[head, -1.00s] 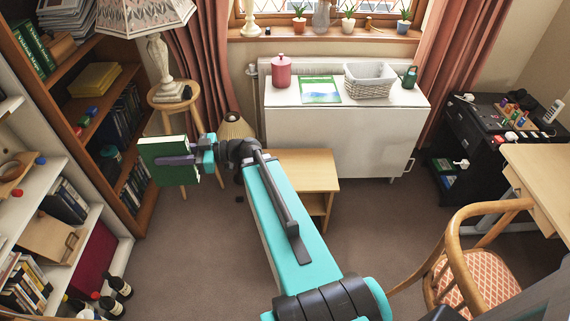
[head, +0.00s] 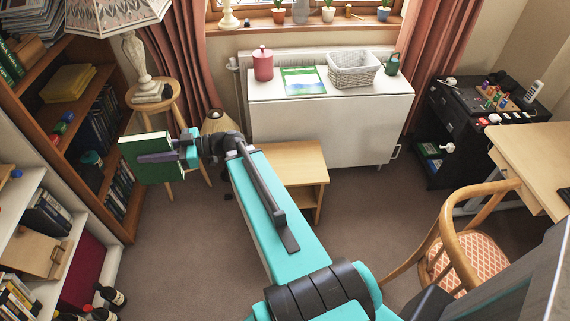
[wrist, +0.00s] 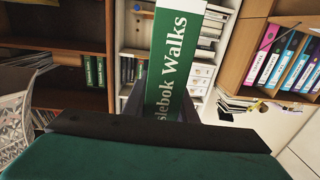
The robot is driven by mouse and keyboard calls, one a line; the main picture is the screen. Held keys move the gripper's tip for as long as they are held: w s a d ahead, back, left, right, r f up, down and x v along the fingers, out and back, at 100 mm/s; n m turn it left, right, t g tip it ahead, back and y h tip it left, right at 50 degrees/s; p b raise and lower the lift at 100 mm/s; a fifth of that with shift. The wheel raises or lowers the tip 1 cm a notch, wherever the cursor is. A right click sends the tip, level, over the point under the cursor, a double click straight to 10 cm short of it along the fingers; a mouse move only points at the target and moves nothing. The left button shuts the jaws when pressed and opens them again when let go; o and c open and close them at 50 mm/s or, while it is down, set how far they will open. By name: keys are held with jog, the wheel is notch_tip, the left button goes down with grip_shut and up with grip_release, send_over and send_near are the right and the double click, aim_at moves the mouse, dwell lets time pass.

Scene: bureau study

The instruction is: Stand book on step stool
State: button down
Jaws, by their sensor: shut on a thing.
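A green book (head: 147,147) is held in my gripper (head: 163,157), which is shut on it. The book is in the air on the left of the head view, in front of the bookcase and the round lamp stool. In the wrist view its green spine (wrist: 172,62) shows white lettering ending in "Walks". The wooden step stool (head: 292,160) stands on the carpet in front of the white table, to the right of the gripper. My arm hides part of its left side. I see nothing on the visible part of its top.
A tall brown bookcase (head: 62,130) and white shelves (head: 40,180) line the left. A round stool (head: 158,98) bears a lamp (head: 130,60). The white table (head: 320,130) stands behind the step stool. Carpet (head: 350,220) is clear between.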

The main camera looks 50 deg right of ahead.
jog(key=s+d+f+m+t+h+b, duration=0.3)
jog(key=d+f+b, duration=0.55)
jog(key=d, duration=0.55)
jog(key=s+d+f+m+t+h+b, duration=0.25)
jog(key=d+f+b, duration=0.6)
jog(key=d, duration=0.45)
jog(key=s+d+f+m+t+h+b, duration=0.1)
jog(key=s+d+f+m+h+b, duration=0.1)
jog(key=s+d+f+b, duration=0.4)
jog(key=s+d+f+m+h+b, duration=0.2)
jog(key=s+d+f+h+b, duration=0.3)
jog(key=d, duration=1.1)
jog(key=s+f+b, duration=0.2)
jog(key=s+f, duration=0.2)
jog(key=f, duration=0.1)
jog(key=shift+s+t, duration=0.2)
jog(key=shift+t, duration=0.15)
jog(key=shift+w, duration=0.1)
jog(key=w+d+f+b, duration=0.1)
jog(key=w+d, duration=0.9)
jog(key=d, duration=0.2)
jog(key=shift+f, duration=0.25)
jog(key=shift+w, duration=0.1)
jog(key=shift+f+b, duration=0.45)
jog(key=shift+f, duration=1.45)
